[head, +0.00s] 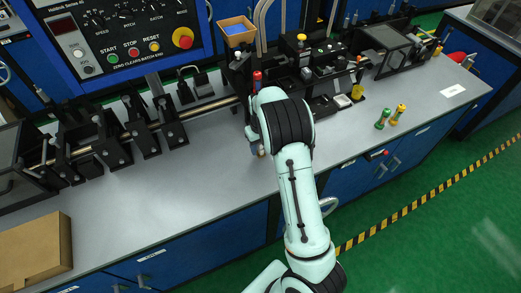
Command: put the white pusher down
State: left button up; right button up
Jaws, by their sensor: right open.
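My right arm reaches up from the bottom middle of the head view to the front of the bench machine. My right gripper (257,149) is mostly hidden under its own wrist, low over the grey bench top (205,160). It is open. I cannot make out a white pusher for certain; it may be hidden behind my wrist. My left gripper is not in view.
A black machine with a long rod (205,107) runs along the back of the bench. A blue control panel (125,45) stands at the upper left. A cardboard box (38,250) sits at the lower left. The bench front left of my arm is clear.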

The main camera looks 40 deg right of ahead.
jog(key=shift+s, duration=0.1)
grip_shut()
jog(key=shift+r, duration=0.15)
